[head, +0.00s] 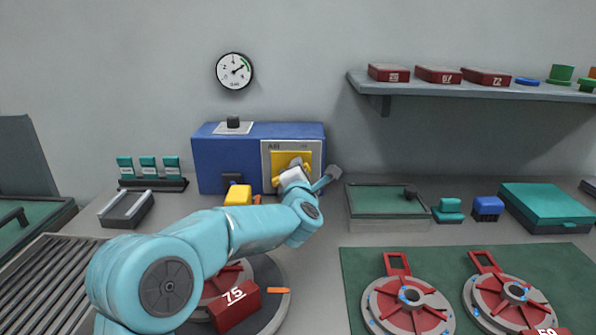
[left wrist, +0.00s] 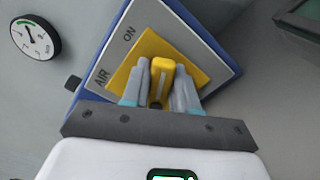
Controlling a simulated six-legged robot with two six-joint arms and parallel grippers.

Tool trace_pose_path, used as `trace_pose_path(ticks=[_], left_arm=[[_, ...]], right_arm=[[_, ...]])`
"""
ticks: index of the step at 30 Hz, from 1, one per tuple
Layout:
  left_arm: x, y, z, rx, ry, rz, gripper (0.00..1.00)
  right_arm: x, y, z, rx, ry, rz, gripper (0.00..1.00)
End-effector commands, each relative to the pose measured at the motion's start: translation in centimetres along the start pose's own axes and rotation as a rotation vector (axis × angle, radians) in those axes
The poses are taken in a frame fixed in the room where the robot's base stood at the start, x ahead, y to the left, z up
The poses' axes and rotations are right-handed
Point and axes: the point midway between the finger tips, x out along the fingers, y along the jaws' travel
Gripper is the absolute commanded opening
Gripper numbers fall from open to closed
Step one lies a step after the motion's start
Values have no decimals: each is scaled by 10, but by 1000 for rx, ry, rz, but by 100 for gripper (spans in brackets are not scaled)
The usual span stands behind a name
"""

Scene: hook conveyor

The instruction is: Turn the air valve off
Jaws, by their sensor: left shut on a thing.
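The air valve is a yellow handle (left wrist: 161,77) on a yellow square plate (left wrist: 205,77), set in a grey panel (left wrist: 115,62) marked AIR and ON. The panel is on the front of a blue box (head: 222,160) against the back wall. My left gripper (left wrist: 161,85) is shut on the yellow handle, with one finger on each side of it. In the head view my left gripper (head: 300,170) reaches the panel and hides most of the handle. The plate (head: 283,158) shows behind it. My right gripper is not in view.
A round gauge (head: 234,71) hangs on the wall above the box. A yellow block (head: 238,195) stands in front of the box. A green-topped tray (head: 375,200) is to the right. Red-handled discs (head: 408,302) lie on a green mat (head: 360,262).

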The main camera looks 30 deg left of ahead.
Motion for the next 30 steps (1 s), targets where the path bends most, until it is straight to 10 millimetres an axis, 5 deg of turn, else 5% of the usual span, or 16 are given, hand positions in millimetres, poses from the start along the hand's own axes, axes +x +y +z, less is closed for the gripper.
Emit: trace_pose_path(ticks=[15, 30], left_arm=[[0, -7, -1, 396, 0, 4, 0], [0, -10, -3, 513, 0, 5, 0]], right_arm=[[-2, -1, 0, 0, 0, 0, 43], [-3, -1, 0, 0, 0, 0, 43]])
